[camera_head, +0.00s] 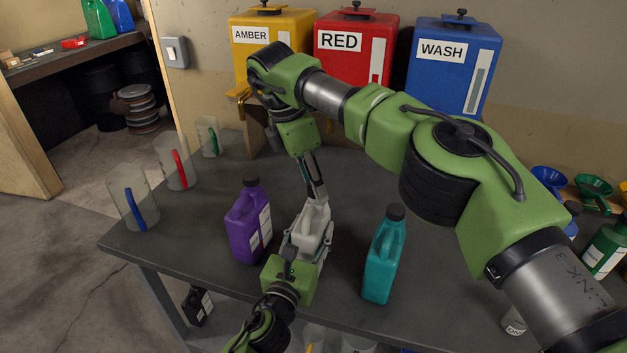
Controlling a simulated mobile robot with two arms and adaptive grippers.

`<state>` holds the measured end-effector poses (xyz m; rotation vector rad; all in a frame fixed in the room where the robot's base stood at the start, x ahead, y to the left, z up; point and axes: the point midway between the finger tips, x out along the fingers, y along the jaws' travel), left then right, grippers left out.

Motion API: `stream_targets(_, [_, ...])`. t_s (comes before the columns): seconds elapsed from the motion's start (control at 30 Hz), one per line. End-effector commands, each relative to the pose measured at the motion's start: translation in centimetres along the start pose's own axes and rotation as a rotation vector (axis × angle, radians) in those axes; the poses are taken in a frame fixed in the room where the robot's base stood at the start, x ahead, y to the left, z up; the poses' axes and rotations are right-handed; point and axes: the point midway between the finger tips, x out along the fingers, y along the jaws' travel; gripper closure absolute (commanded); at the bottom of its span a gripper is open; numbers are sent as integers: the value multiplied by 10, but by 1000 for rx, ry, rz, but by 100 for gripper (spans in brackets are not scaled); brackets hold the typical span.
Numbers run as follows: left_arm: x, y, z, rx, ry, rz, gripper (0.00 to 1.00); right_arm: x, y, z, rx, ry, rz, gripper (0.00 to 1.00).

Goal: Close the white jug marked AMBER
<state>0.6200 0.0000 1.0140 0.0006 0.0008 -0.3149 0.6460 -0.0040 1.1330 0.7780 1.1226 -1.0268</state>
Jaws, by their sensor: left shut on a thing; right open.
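The white jug (313,224) stands on the dark table between a purple jug and a teal jug. Its label cannot be read here. My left gripper (305,247) comes from the front and is shut on the white jug, low on its near side. My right gripper (318,193) reaches down from above and is open, with its fingers at the top of the white jug. The fingers hide the jug's mouth, so I cannot tell whether a cap is on it or between them.
The purple jug (249,222) stands close on the left, the teal jug (384,257) on the right, both capped. Clear pitchers, one with a blue handle (131,205), line the left edge. AMBER (237,63), RED (340,66) and WASH (425,75) drums stand behind.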

Motion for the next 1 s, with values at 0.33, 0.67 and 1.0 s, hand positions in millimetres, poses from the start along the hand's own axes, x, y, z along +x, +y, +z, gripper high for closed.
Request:
stream_targets(0.33, [0,0,-2,-1,3,-1,100,-28,0,8,0,0,1,58])
stream_targets(0.67, [0,0,-2,-1,3,-1,100,-43,0,12,-2,1,-1,58])
stream_targets(1.0, [0,0,-2,-2,3,-1,100,-43,0,13,-89,8,-2,61])
